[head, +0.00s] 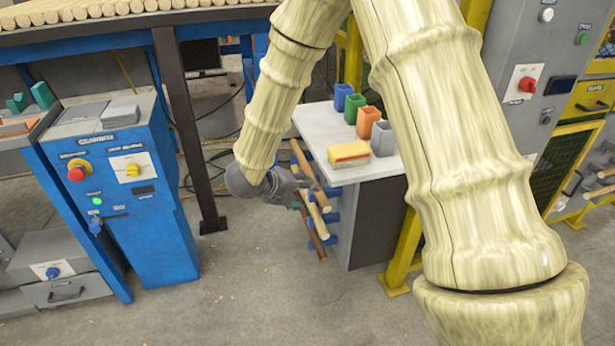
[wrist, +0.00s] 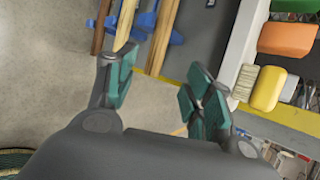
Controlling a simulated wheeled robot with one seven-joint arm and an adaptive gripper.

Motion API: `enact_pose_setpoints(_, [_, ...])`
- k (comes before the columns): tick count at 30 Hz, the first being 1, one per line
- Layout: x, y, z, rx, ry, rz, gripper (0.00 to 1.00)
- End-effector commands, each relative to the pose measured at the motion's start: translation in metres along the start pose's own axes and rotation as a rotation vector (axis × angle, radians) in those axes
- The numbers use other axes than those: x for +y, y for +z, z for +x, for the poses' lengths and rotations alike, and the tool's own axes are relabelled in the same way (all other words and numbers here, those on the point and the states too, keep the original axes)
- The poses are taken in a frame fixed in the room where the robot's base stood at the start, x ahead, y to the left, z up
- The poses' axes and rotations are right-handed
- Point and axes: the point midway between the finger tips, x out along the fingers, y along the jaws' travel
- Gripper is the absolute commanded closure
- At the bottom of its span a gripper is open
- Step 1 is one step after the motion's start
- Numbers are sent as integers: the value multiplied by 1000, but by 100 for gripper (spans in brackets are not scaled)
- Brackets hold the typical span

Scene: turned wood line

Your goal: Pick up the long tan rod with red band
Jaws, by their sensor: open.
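Several wooden rods rest on blue pegs (wrist: 176,38) at the side of a grey cabinet. In the head view they are an upper brown rod (head: 304,163), a light tan rod (head: 318,200) and a dark reddish-brown rod (head: 312,232). The wrist view shows a darker rod (wrist: 100,25), a pale tan rod (wrist: 125,22) and another tan rod (wrist: 162,36). I cannot make out a red band on any of them. My gripper (wrist: 158,82) is open and empty, its fingertips close to the rods' lower ends in the picture. In the head view my gripper (head: 272,186) is partly hidden by my arm.
The white cabinet top (head: 315,118) holds blue, green and orange cups and a yellow-and-red block (head: 349,153). A blue control console (head: 125,190) stands left, beside a dark post (head: 185,130). A yellow frame (head: 400,250) is right. Floor in front is clear.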

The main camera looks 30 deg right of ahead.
Motion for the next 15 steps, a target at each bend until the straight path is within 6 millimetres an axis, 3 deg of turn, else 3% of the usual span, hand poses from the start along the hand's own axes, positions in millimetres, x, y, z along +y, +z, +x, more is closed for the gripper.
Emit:
enact_pose_setpoints(9, [2,-1,41,2,-1,-1,48])
enact_pose_setpoints(15, [1,-1,55,0,1,-3,48])
